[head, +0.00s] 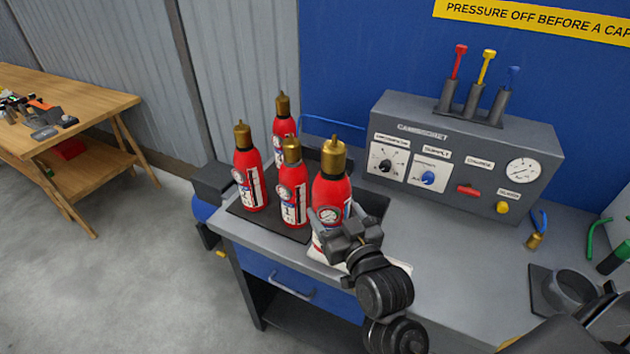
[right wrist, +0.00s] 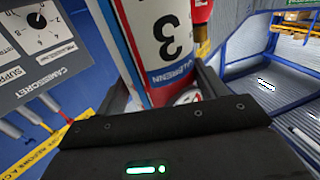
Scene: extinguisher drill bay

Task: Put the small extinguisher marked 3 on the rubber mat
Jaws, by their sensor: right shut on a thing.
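My right gripper (head: 338,222) is shut on a red extinguisher (head: 330,190) with a brass top. In the right wrist view this extinguisher (right wrist: 165,45) shows a large 3 on its white label, between the two fingers. It is upright near the bench's front edge, right of the dark rubber mat (head: 262,228). Its base is partly hidden by the gripper, so I cannot tell whether it touches anything below. Two similar extinguishers, a left one (head: 248,180) and a middle one (head: 292,198), stand on the mat. My left gripper is not in view.
Another extinguisher (head: 283,128) stands farther back. A white cloth (head: 397,266) lies by the bench's front edge. A grey control panel (head: 450,165) with levers and a gauge stands behind. A wooden table (head: 75,110) is at the far left.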

